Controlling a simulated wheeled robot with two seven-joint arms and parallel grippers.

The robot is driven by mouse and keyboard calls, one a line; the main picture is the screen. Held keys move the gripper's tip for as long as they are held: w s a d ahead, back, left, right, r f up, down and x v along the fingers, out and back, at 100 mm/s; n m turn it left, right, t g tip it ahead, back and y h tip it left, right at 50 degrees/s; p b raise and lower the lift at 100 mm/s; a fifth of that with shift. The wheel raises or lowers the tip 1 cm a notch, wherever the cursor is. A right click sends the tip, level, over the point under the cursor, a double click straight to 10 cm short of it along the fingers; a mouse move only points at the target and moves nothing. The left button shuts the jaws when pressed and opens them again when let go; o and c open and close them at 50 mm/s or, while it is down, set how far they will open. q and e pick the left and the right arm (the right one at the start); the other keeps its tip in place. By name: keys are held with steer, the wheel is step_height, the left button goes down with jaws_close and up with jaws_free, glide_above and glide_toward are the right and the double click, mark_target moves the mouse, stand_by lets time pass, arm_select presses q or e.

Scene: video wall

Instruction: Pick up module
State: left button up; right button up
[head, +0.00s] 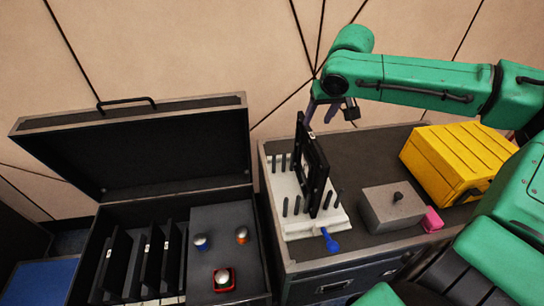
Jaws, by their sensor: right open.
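Black module panels (318,172) stand upright in a white slotted rack (303,222) on the cabinet top. The nearer one has an open frame shape. My right gripper (323,114) is open beside the upper end of the panels, slightly above and behind them. It appears empty, and I cannot tell whether a finger touches a panel. More black modules (152,258) stand in the open case on the left. My left gripper is not in view.
The case (222,192) has its lid raised and holds several knobs on a grey panel. A blue-handled tool (330,241), a grey block with a knob (391,209), a pink block (432,219) and a yellow case (447,160) crowd the cabinet top (352,150). Its back middle is clear.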

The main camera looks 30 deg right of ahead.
mark_target(308, 145)
steer(key=shift+s+a+f, duration=0.4)
steer(key=shift+a+f, duration=0.05)
steer(key=shift+f, duration=0.2)
steer(key=f, duration=0.2)
steer(key=d+f, duration=0.1)
steer(key=shift+w+f, duration=0.15)
steer(key=shift+f, duration=0.2)
steer(key=x, duration=0.2)
steer(key=p+x, duration=0.1)
steer(key=x, duration=0.4)
steer(key=shift+w+f, duration=0.15)
steer(key=shift+w, duration=0.35)
steer(key=shift+w+d+f, duration=0.1)
steer(key=shift+w+f, duration=0.2)
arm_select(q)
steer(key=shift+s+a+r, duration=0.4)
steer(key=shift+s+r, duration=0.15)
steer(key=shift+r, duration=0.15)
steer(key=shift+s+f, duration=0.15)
arm_select(e)
steer(key=shift+s, duration=0.1)
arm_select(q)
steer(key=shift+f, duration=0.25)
arm_select(e)
steer(key=shift+f, duration=0.25)
jaws_close()
